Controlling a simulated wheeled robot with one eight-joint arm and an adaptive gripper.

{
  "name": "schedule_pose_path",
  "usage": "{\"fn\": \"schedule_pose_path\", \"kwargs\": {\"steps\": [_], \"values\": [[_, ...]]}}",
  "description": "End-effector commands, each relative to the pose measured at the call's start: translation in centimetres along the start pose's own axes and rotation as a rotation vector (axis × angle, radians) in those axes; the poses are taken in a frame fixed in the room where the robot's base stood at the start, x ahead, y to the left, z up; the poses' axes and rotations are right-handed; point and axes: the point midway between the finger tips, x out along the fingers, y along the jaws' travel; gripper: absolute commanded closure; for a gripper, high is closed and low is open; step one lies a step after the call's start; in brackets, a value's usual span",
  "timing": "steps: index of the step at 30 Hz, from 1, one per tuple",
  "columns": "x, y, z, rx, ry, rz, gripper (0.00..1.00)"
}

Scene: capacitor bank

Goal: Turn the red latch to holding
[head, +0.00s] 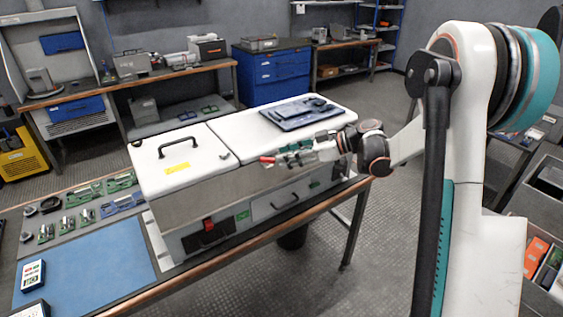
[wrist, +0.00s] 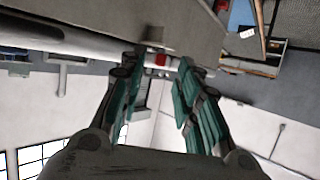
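A small red latch (head: 267,159) shows at the upper front of the white and grey cabinet (head: 185,187), beside the tips of my gripper (head: 285,154). In the wrist view the red latch (wrist: 161,60) lies in the gap between the two green fingers of my gripper (wrist: 160,72), next to a pale grey fitting. The fingers are spread apart, with space visible on both sides of the latch. I cannot tell whether either finger touches it. The latch's exact angle is too small to read.
A second red part (head: 208,224) sits on the cabinet's lower front panel, left of a drawer with a dark handle (head: 285,202). A dark tray (head: 300,112) lies on the white top. A blue mat (head: 85,262) and green circuit boards (head: 85,193) cover the bench at left.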

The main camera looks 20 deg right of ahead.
Motion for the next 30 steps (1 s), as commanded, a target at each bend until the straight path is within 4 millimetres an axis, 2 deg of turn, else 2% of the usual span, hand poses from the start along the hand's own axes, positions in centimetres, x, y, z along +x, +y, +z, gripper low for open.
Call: {"fn": "schedule_pose_path", "kwargs": {"steps": [1,6,16,17,21,30], "values": [[0.8,0.0,0.1,0.0,0.0,-0.001,0.69],[2.1,0.0,0.0,0.001,0.0,-0.001,0.69],[2.4,0.0,0.0,0.001,0.0,0.001,0.69],[2.4,0.0,0.0,0.001,0.0,0.001,0.71],[2.4,0.0,0.0,0.001,0.0,0.001,1.0],[2.4,0.0,0.0,0.003,0.0,0.009,1.0]]}}
